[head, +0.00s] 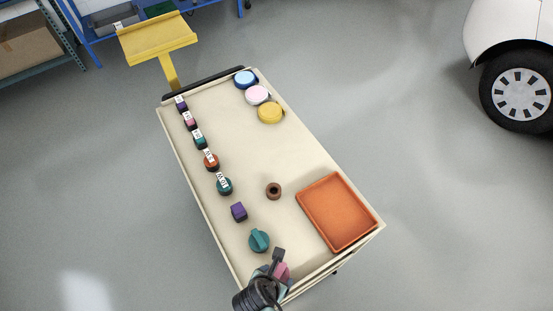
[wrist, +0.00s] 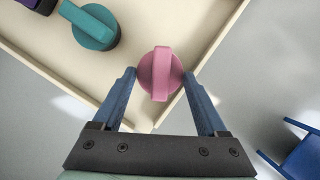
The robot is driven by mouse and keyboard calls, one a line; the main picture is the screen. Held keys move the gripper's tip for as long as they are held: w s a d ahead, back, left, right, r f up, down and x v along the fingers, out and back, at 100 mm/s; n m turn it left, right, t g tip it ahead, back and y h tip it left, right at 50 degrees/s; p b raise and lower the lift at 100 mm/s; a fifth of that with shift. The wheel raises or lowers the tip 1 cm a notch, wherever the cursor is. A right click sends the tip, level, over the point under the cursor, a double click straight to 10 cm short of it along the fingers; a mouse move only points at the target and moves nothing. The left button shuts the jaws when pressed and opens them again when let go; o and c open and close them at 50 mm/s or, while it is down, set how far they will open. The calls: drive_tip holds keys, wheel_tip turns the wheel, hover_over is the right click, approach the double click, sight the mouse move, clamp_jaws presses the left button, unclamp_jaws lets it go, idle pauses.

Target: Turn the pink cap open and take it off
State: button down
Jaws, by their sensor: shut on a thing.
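The pink cap (wrist: 160,73), round with a raised grip bar across its top, is between the fingertips of my gripper (wrist: 160,82) in the wrist view. The blue fingers are shut on its two sides. In the head view the pink cap (head: 283,270) is partly hidden by my gripper (head: 279,262) at the near corner of the cream cart top (head: 240,135). What is under the cap is hidden, so I cannot tell whether it is seated or lifted.
A teal knobbed cap (head: 259,240) is close by, with a purple block (head: 239,211) and a brown ring (head: 274,191) beyond. An orange tray (head: 338,212) lies to the right. Several labelled pieces line the left edge.

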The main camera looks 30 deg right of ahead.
drive_tip(key=shift+f+b, duration=0.35)
drive_tip(key=shift+f, duration=0.35)
unclamp_jaws()
drive_tip(key=shift+r, duration=0.1)
drive_tip(key=v, duration=1.3)
drive_tip(key=w+a+r+m+t+y+b, duration=0.1)
drive_tip(key=w+r+m+t+b, duration=0.15)
drive_tip(key=w+r, duration=0.4)
drive_tip(key=w+a+r+m+t+b, duration=0.1)
drive_tip(key=w+r+m+t, duration=0.3)
drive_tip(key=w, duration=0.6)
drive_tip(key=w+a+r+m+t+y+b, duration=0.1)
drive_tip(key=w+r+m+t, duration=0.25)
drive_tip(key=r, duration=0.45)
drive_tip(key=w+a+r+m+t+b, duration=0.1)
drive_tip(key=w+r+m+t, duration=0.1)
drive_tip(key=w+r, duration=0.5)
drive_tip(key=s+r+m+t+b, duration=0.3)
drive_tip(key=r+m+t, duration=0.35)
drive_tip(key=r, duration=1.45)
drive_tip(key=s+r+m+t+y, duration=0.1)
drive_tip(key=s+r+m+t, duration=0.2)
drive_tip(key=s+r, duration=0.2)
drive_tip(key=s+r+m+t+b, duration=0.1)
drive_tip(key=s+r+m+t, duration=0.2)
drive_tip(key=r, duration=0.7)
drive_tip(key=shift+s+r+y, duration=0.2)
drive_tip(key=shift+s+y, duration=0.2)
drive_tip(key=shift+s, duration=0.5)
